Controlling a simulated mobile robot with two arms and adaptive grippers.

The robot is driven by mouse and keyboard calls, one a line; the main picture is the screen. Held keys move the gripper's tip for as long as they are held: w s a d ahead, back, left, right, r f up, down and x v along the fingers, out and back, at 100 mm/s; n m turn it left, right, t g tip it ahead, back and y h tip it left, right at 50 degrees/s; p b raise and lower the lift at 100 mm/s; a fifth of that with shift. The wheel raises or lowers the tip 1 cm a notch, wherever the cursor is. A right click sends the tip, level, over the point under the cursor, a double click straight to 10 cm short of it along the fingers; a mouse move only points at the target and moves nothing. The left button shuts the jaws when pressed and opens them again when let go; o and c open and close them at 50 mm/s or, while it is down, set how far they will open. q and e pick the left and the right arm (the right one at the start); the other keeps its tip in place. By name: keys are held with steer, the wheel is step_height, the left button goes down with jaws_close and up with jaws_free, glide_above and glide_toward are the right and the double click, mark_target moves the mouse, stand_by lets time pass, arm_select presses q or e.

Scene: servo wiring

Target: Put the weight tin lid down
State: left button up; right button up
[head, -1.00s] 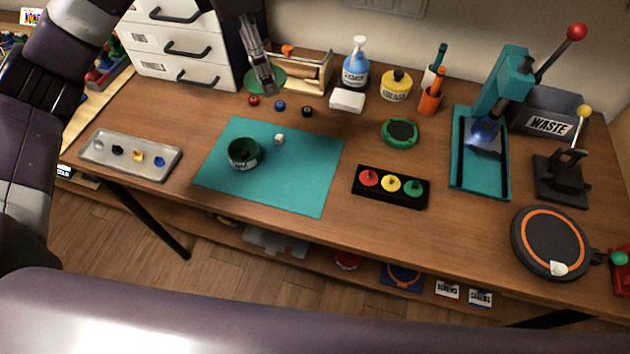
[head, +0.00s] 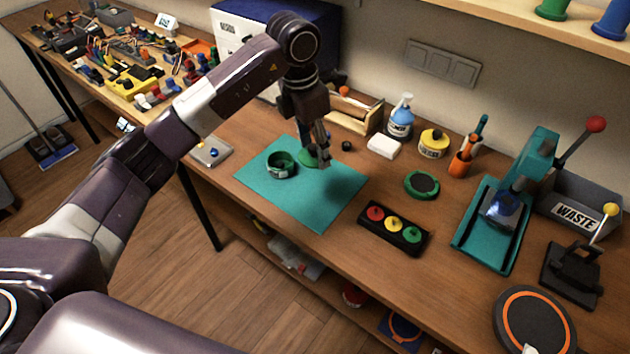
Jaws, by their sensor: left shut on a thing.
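My left gripper (head: 322,158) points down over the back part of the teal mat (head: 322,211), shut on the green weight tin lid (head: 308,158). The lid is partly covered by the fingers. I cannot tell whether it touches the mat or hangs just above it. The open green weight tin (head: 282,172) stands on the mat, just left of the lid. My right gripper is not in view.
The front and right parts of the mat are bare. A black box with red, yellow and green knobs (head: 395,228) lies to the right. Behind are a white block (head: 384,146), a blue spray bottle (head: 401,117) and a wooden holder (head: 355,110).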

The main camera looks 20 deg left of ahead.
arm_select(q)
steer(key=p, duration=0.2)
glide_above(317, 192)
steer(key=f, duration=0.7)
steer(key=shift+s+a, duration=0.15)
steer(key=shift+s, duration=0.15)
steer(key=shift+f, duration=0.55)
step_height(317, 192, down, 4)
steer(key=shift+r+p, duration=0.1)
steer(key=shift+p, duration=0.25)
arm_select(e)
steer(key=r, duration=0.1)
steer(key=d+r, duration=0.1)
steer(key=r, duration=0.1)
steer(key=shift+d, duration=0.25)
arm_select(q)
steer(key=shift+f+b, duration=0.3)
steer(key=shift+b, duration=0.05)
steer(key=o, duration=1.1)
steer(key=shift+r, duration=0.15)
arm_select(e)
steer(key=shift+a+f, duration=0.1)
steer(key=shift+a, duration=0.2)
